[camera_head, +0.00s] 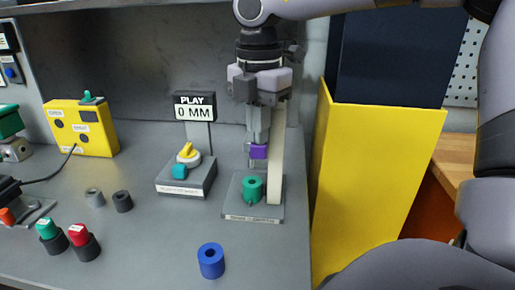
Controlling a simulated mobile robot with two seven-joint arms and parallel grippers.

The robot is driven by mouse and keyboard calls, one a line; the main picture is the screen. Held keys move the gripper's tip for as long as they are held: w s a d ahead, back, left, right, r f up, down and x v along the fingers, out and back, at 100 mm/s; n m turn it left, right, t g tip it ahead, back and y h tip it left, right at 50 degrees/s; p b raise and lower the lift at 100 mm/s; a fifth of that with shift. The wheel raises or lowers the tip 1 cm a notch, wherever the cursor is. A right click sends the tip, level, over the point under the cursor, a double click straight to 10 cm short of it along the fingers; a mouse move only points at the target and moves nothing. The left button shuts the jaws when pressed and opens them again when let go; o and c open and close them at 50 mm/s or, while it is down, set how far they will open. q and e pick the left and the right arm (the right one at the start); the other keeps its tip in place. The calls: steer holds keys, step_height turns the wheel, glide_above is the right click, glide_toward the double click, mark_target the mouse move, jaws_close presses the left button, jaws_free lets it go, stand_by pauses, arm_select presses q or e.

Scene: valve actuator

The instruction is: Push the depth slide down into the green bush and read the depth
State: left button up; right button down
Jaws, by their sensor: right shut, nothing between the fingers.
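The green bush (252,188) sits upright on the grey base of the depth stand (235,208). A cream upright post (276,160) rises from that base. The depth slide, with a purple block (258,152) and a thin grey rod below it, is above the bush; whether the rod tip meets the bush is hard to tell. My right gripper (257,138) points down, shut, directly above the purple block. Whether it touches the block is unclear. A display (195,106) behind reads "PLAY 0 MM". My left gripper is not in view.
A blue bush (211,261) stands in front of the stand. Small grey and black rings and green and red capped parts are further left. A tall yellow bin (372,180) stands close on the right.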

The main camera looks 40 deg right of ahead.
arm_select(q)
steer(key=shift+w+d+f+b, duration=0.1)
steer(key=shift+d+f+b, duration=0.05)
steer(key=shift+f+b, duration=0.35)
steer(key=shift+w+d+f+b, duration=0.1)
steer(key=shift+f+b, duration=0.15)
steer(key=shift+b, duration=0.35)
arm_select(e)
steer(key=shift+f, duration=1.35)
steer(key=shift+r+p, duration=0.3)
steer(key=shift+r, duration=0.1)
steer(key=shift+r+p, duration=0.45)
steer(key=shift+r, duration=0.2)
steer(key=shift+r+p, duration=0.5)
steer(key=shift+r, duration=0.2)
step_height(320, 180, up, 2)
steer(key=shift+p, duration=0.7)
steer(key=shift+r+p, duration=1.35)
steer(key=shift+r, duration=0.5)
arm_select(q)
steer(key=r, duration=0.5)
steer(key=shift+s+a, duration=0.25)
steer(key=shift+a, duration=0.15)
